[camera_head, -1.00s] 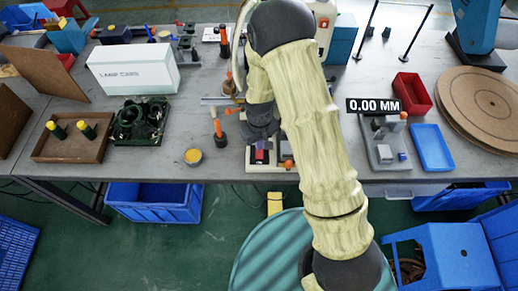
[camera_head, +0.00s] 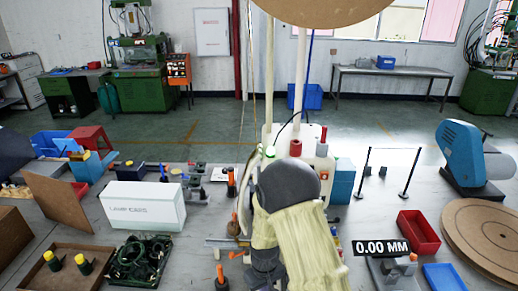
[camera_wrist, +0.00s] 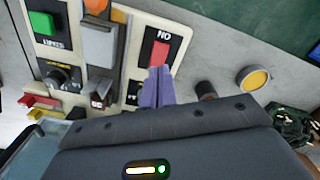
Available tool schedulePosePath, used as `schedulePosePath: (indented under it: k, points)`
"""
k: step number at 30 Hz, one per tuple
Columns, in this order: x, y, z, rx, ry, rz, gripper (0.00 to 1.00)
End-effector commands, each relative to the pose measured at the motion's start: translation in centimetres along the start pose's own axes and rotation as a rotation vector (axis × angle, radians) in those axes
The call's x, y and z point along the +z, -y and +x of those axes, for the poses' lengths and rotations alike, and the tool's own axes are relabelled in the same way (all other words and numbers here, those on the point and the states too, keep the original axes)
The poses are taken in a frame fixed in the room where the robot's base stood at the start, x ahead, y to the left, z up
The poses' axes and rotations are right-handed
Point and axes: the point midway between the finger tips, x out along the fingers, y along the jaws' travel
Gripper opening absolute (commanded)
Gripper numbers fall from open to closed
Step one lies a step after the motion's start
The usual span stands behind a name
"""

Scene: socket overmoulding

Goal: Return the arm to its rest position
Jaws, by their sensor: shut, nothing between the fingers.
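My arm (camera_head: 305,245) reaches from the bottom edge over the bench in the head view. In the wrist view, my gripper (camera_wrist: 157,88) has its two purple fingers close together, with nothing seen between them. The fingertips are in front of a pale control panel (camera_wrist: 185,20), just below its red button (camera_wrist: 158,54); I cannot tell whether they touch it. The panel also bears a green button (camera_wrist: 43,22), a grey block (camera_wrist: 99,42) and a dark knob (camera_wrist: 60,78). In the head view the fingertips are not clear, hidden by the arm or below the frame.
A white box (camera_head: 143,206), a brown tray (camera_head: 52,272) and dark green fixture (camera_head: 138,262) stand left of my arm. A red bin (camera_head: 418,232), blue tray (camera_head: 444,276) and round board (camera_head: 490,235) lie right. A round yellow-topped part (camera_wrist: 254,78) sits near the gripper.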

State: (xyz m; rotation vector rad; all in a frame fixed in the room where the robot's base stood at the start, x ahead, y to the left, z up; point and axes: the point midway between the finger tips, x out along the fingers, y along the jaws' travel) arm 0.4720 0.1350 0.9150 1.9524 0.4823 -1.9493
Motion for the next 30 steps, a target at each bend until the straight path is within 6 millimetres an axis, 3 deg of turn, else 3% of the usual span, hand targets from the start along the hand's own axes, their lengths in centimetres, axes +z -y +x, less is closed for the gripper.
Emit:
schedulePosePath:
  k: [8, 18, 24, 30]
  points:
    - [2.4, -2.5, -6.1, 0.004, -0.056, 0.109, 0.00]
    - [9.3, -5.5, -14.9, 0.023, -0.147, 0.307, 0.00]
    - [14.2, -6.1, -18.5, 0.043, -0.199, 0.417, 0.00]
    - [17.1, -6.1, -19.9, 0.056, -0.225, 0.478, 0.00]
